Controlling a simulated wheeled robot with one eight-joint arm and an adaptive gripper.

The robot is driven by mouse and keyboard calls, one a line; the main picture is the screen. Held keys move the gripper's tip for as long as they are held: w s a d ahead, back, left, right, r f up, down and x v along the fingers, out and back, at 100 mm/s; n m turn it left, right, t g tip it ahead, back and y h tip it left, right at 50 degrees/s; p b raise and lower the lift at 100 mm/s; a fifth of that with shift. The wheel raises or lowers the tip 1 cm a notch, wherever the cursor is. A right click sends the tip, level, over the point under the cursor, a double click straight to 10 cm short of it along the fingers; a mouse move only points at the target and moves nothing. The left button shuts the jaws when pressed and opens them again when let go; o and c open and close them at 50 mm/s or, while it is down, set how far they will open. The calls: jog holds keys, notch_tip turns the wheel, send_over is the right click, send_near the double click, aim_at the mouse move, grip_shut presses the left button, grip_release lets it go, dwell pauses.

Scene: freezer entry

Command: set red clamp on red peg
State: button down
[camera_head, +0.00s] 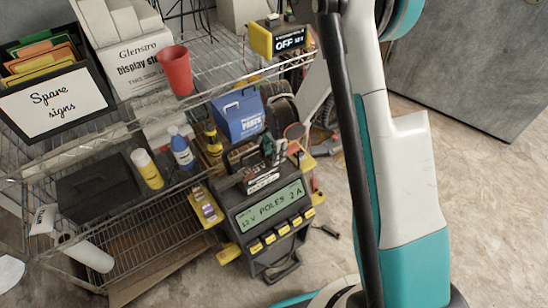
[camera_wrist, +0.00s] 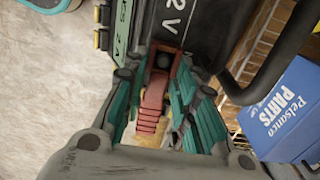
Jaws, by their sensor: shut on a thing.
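My gripper (camera_wrist: 155,120) is shut on the red clamp (camera_wrist: 150,112), whose ribbed red body shows between the teal fingers in the wrist view. The clamp's far end is at the charger's dark top panel, close to the white "12 V" lettering. I cannot tell whether it touches. In that view my gripper is small and dark above the charger's top, and the held clamp is not clear. I cannot make out the red peg for sure in either view.
A blue parts box (camera_head: 238,115) stands behind the charger and shows at right in the wrist view (camera_wrist: 290,112). The wire rack (camera_head: 120,130) holds a red cup (camera_head: 176,70), bottles and a sign bin (camera_head: 55,100). The charger's black handle (camera_wrist: 275,60) rises close by. Floor at right is open.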

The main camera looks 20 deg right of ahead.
notch_tip(320, 180, up, 24)
jog(key=p, duration=0.9)
jog(key=shift+p, duration=0.35)
dwell(0.5)
